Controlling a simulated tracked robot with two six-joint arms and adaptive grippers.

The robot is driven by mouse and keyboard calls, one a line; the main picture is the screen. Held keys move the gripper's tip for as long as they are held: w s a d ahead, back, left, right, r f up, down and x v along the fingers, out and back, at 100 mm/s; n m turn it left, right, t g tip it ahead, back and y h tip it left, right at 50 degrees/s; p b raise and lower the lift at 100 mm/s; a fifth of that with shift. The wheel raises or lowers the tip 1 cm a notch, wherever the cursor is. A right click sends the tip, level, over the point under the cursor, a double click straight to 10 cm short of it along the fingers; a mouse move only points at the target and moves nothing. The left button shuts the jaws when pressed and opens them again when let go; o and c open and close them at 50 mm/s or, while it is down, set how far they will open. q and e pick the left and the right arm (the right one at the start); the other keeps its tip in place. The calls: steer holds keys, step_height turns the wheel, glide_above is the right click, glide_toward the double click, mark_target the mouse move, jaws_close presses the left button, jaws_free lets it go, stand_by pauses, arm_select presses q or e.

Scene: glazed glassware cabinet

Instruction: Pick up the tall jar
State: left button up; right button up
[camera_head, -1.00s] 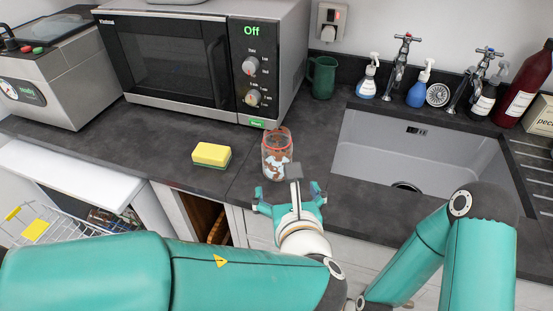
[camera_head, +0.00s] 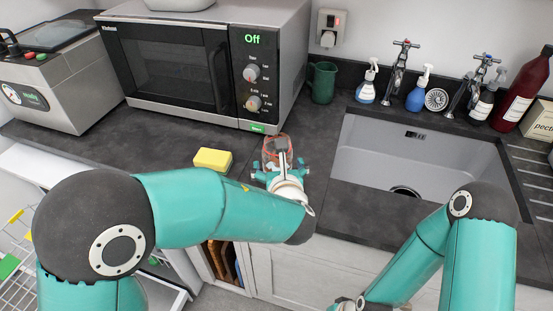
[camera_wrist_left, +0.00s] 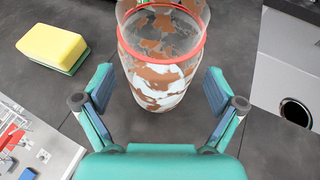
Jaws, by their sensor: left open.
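The tall jar (camera_head: 277,146) stands upright on the dark counter in front of the microwave's right end. It is clear, with an orange-red rim and band and brown and white patches. It also shows in the left wrist view (camera_wrist_left: 158,75), at the top middle. My left gripper (camera_head: 279,170) is at its near side and hides its lower part in the head view. In the left wrist view the gripper (camera_wrist_left: 158,88) is open, with one finger on each side of the jar and a gap on both sides. My right arm shows at the lower right, but its gripper is not clearly visible.
A yellow and green sponge (camera_head: 212,160) lies left of the jar. The microwave (camera_head: 165,65) stands behind. A sink (camera_head: 425,165) is to the right, with taps and bottles beyond it. A green jug (camera_head: 322,83) stands at the back.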

arm_select(q)
steer(key=shift+x, duration=1.35)
steer(key=c, duration=1.2)
steer(key=shift+c, duration=1.2)
steer(key=shift+r, duration=0.25)
